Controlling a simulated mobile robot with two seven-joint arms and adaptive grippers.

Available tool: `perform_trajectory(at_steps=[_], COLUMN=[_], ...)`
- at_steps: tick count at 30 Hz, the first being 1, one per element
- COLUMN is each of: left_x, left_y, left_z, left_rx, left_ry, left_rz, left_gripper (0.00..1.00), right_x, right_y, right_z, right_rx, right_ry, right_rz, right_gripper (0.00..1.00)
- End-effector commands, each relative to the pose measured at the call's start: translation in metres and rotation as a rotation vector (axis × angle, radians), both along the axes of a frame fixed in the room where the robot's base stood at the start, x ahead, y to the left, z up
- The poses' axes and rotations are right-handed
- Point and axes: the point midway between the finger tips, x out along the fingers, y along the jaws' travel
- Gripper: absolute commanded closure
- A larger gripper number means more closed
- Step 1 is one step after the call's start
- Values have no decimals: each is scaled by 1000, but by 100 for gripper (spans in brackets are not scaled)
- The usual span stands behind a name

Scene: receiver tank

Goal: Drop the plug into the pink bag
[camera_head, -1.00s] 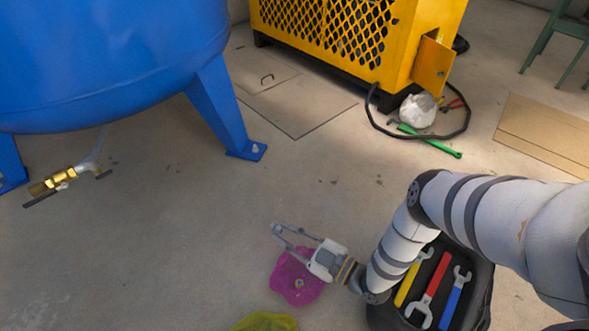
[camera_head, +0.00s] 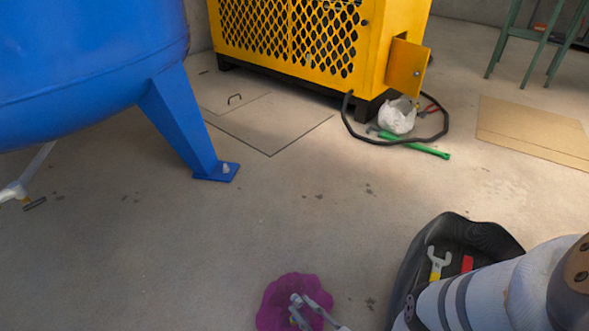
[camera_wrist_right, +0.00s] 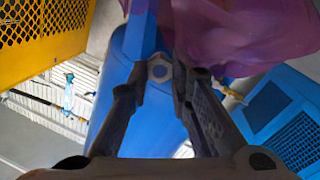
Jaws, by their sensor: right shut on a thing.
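My left gripper is not in view.
A blue tank (camera_head: 85,60) stands at the left, its leg (camera_head: 185,130) on the floor. A yellow cabinet (camera_head: 290,35) is at the back. A black tool bin (camera_head: 430,228) sits beside my right arm. The middle floor is clear.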

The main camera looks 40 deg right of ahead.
Motion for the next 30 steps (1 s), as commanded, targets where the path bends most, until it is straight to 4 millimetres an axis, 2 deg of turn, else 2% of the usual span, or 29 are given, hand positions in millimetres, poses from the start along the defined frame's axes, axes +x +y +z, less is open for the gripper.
perform_trajectory(at_steps=[5,6,9,18,20,27,30], left_x=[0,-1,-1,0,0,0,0], left_y=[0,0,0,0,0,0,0], left_z=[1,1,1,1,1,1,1], left_rx=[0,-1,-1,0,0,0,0], left_ry=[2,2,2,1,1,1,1], left_rz=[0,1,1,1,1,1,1], left_gripper=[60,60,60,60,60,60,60], right_x=[0,0,0,-3,-12,-61,-72], right_y=[0,0,0,0,2,6,7], right_z=[0,1,0,0,0,0,0], right_rx=[0,0,0,0,1,0,0], right_ry=[0,0,0,2,3,3,1], right_rz=[0,0,0,1,3,2,1], right_gripper=[100,76,57,57,57,57,57])
